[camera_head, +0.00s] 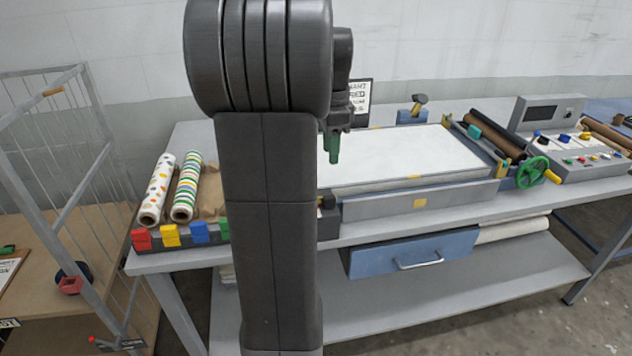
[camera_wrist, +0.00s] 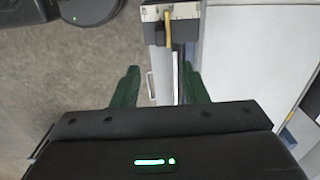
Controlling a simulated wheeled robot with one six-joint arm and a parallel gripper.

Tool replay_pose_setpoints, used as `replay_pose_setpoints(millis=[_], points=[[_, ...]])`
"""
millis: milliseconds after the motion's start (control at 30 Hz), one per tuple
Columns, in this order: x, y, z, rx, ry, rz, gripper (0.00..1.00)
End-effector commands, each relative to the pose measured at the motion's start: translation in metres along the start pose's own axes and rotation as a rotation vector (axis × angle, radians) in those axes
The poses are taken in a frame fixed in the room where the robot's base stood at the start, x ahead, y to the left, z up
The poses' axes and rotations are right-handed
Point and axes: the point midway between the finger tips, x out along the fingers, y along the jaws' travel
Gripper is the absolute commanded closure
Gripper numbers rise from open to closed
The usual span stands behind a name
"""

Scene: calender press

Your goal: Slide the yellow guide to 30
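A thin yellow bar (camera_wrist: 168,27) shows ahead of the fingertips, beside a dark block.
The white bed (camera_head: 385,158) fills the middle of the table. Rollers and a green handwheel (camera_head: 532,172) stand right of it. Patterned rolls (camera_head: 186,188) and coloured blocks (camera_head: 199,232) are at left. A blue drawer (camera_head: 415,252) is below. My arm hides part of the table.

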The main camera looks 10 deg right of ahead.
Motion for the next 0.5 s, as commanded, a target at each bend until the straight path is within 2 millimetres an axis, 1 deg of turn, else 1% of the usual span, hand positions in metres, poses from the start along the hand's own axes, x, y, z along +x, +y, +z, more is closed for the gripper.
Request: replay_pose_setpoints(millis=[67,167,267,500], points=[[0.002,-0.002,-0.001,0.014,-0.001,0.003,0.6],[0.013,-0.001,-0.001,0.014,-0.001,0.004,0.6],[0.031,0.0,-0.001,0.013,-0.002,0.006,0.6],[0.083,0.0,-0.001,0.012,-0.001,0.005,0.6]])
